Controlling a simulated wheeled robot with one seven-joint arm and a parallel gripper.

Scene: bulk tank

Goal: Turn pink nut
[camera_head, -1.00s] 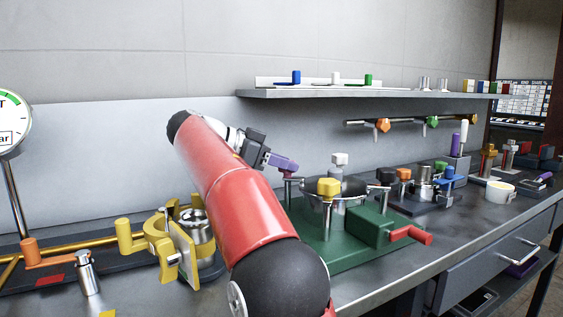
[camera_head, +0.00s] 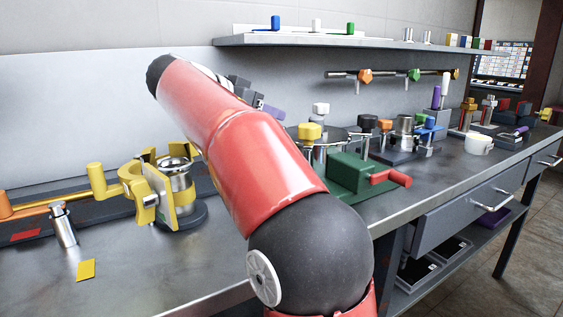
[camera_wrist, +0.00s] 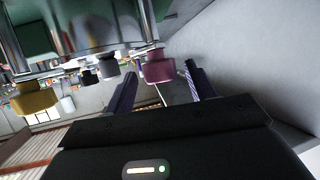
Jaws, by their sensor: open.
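The pink nut (camera_wrist: 159,68) shows in the wrist view, just beyond and between the tips of my gripper (camera_wrist: 162,76). Its two purple fingers are spread apart, with one on each side of the nut. I cannot tell whether either finger touches it. In the head view my gripper (camera_head: 270,110) is partly hidden behind my red arm, near the back of the green-based tank (camera_head: 352,174). The pink nut is not seen in the head view. The yellow nut (camera_head: 310,132), white nut (camera_head: 320,109) and black nut (camera_head: 367,122) stand around the tank lid.
A red crank handle (camera_head: 390,178) sticks out at the tank's front right. A yellow clamp (camera_head: 140,185) stands to the left. A wall shelf (camera_head: 350,40) and a rail with coloured knobs (camera_head: 392,75) are behind.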

